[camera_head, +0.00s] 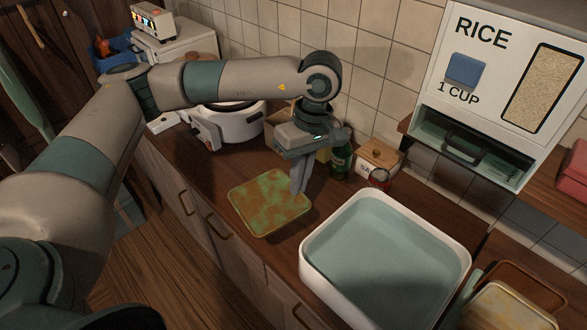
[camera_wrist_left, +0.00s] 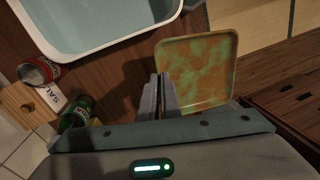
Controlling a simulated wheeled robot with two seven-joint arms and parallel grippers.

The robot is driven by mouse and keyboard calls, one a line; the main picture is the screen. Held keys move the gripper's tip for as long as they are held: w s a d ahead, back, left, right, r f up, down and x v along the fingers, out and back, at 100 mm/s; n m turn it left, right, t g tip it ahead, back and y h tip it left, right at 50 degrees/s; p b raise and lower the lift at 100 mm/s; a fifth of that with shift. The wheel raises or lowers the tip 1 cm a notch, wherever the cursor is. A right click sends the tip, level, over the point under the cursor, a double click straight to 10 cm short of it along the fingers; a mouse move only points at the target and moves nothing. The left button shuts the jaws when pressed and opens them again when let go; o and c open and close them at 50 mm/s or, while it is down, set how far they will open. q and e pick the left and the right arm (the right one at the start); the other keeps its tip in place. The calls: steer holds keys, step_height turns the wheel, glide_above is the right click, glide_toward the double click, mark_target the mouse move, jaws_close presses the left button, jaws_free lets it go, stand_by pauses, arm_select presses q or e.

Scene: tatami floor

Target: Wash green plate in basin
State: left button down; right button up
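The green plate (camera_head: 265,204) is a square tan-brown plate blotched with green, on the wooden counter left of the basin. It also shows in the left wrist view (camera_wrist_left: 200,72). My left gripper (camera_head: 298,191) points down at the plate's right edge. In the left wrist view, its fingers (camera_wrist_left: 160,82) are close together, with the plate's rim between them. The white basin (camera_head: 318,221), holding pale blue-green water, stands to the right; its corner also shows in the left wrist view (camera_wrist_left: 130,35). My right gripper is not in view.
A green bottle (camera_head: 341,160), a red can (camera_head: 379,178) and a wooden-lidded salt box (camera_head: 378,158) stand behind the gripper. A white rice cooker (camera_head: 236,127) is farther left. The rice dispenser (camera_head: 480,110) overhangs the back right. Trays (camera_head: 515,303) stand right of the basin.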

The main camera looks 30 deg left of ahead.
mark_target(291, 210)
arm_select(q)
steer(key=m, duration=0.1)
steer(key=s+m, duration=0.1)
steer(key=m, duration=0.1)
steer(key=s+d+f+m+y, duration=0.1)
steer(key=m, duration=0.1)
steer(key=shift+t, duration=0.3)
steer(key=m, duration=0.1)
steer(key=s+m, duration=0.1)
steer(key=m, duration=0.1)
steer(key=s+m, duration=0.1)
steer(key=shift+f+m+t, duration=0.35)
steer(key=shift+m+t, duration=0.05)
steer(key=shift+s+f+m, duration=0.2)
steer(key=shift+s+m, duration=0.35)
steer(key=shift+m, duration=0.55)
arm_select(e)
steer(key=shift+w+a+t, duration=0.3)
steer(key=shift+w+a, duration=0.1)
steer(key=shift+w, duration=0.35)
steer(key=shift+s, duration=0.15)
